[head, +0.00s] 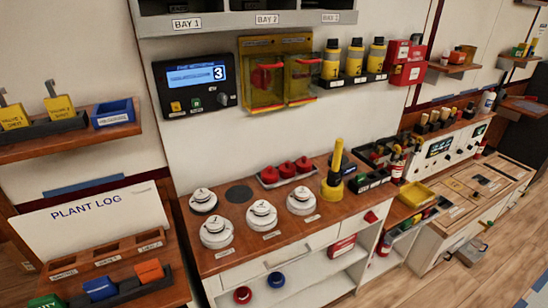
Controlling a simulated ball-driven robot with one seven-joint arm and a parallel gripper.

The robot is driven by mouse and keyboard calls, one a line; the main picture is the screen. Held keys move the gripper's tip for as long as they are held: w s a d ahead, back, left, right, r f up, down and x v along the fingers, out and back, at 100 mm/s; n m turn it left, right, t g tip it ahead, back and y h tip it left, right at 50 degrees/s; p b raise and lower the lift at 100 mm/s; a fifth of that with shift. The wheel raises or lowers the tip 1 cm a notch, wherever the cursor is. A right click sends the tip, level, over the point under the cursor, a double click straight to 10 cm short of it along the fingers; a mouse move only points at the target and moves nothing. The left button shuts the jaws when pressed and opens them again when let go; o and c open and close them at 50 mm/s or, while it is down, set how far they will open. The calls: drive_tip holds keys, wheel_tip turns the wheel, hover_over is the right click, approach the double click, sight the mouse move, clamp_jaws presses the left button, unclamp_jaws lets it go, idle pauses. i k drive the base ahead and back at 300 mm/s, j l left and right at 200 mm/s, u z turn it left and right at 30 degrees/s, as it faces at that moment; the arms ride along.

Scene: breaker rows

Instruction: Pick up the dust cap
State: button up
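Several red domed pieces with knobs (286,170) sit in a row on a tray at the back of the wooden counter. They look most like dust caps, but I see no readable label that confirms it. Several white round detector-like units (216,232) stand on the counter in front of them, with small labels beside them. A dark round disc (239,194) lies flat to the left of the red pieces. My gripper is not in view.
A yellow upright tool (334,176) stands right of the red pieces, with small dark bins (370,182) beyond. A control box (195,84) and yellow-framed holders hang on the wall above. Red and blue rings (275,279) lie on the lower shelf. The counter's front edge is partly clear.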

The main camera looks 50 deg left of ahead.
sight(287, 170)
drive_tip(key=i+u, duration=0.3)
drive_tip(key=u, duration=0.15)
drive_tip(key=i+l+u, duration=0.15)
drive_tip(key=i+u, duration=0.15)
drive_tip(key=u, duration=0.15)
drive_tip(key=i+l+u, duration=0.2)
drive_tip(key=u, duration=0.25)
drive_tip(key=i+l+u, duration=0.45)
drive_tip(key=k+j, duration=0.1)
